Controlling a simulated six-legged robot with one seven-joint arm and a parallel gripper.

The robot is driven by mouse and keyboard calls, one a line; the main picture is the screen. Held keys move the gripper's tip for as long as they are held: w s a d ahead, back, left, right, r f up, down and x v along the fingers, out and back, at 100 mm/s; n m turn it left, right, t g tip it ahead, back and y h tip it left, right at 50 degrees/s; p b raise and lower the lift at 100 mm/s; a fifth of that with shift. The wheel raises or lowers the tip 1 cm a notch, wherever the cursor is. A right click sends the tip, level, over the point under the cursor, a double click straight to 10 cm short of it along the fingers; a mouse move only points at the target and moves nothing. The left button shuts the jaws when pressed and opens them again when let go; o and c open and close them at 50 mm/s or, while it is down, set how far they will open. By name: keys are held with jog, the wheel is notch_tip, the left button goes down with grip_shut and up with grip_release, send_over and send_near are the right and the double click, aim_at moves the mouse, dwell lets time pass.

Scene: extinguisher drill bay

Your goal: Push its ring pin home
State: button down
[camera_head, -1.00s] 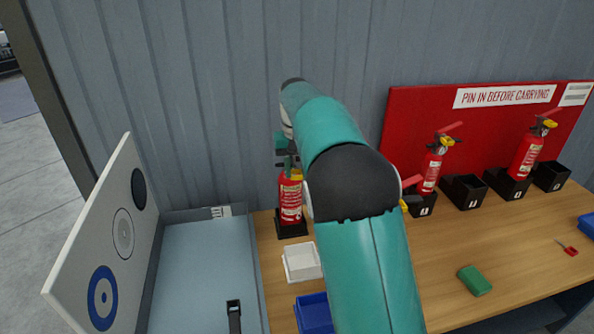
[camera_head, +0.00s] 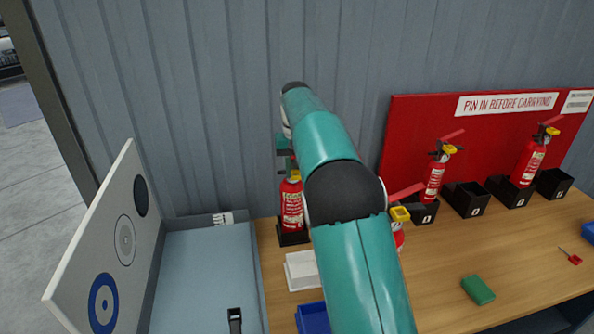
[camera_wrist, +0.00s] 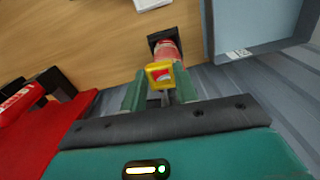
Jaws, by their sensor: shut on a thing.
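A red fire extinguisher (camera_head: 292,208) with a yellow collar stands upright in a black holder at the back, left of my arm. My gripper (camera_head: 286,158) is at its top, partly hidden by my arm. In the wrist view, the two green fingers of my gripper (camera_wrist: 161,92) are shut on the head of the extinguisher (camera_wrist: 168,50), with its yellow part (camera_wrist: 158,68) between or just beyond the fingertips. Grey metal shows between the fingers. I cannot make out the ring pin or how deep it sits.
Another extinguisher (camera_head: 398,238) stands close right of my arm, partly hidden. Two more (camera_head: 434,178) (camera_head: 528,160) stand by the red board (camera_head: 420,125) with black holders. A white tray (camera_head: 301,271), blue bin (camera_head: 313,318), green block (camera_head: 478,290) and open grey case (camera_head: 205,270) are nearby.

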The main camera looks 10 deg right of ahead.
jog(key=shift+w+d, duration=0.1)
jog(key=shift+w, duration=1.25)
jog(key=shift+w, duration=0.1)
jog(key=shift+r, duration=0.1)
dwell(0.7)
jog(key=c, duration=1)
grip_release()
jog(key=shift+r, duration=0.1)
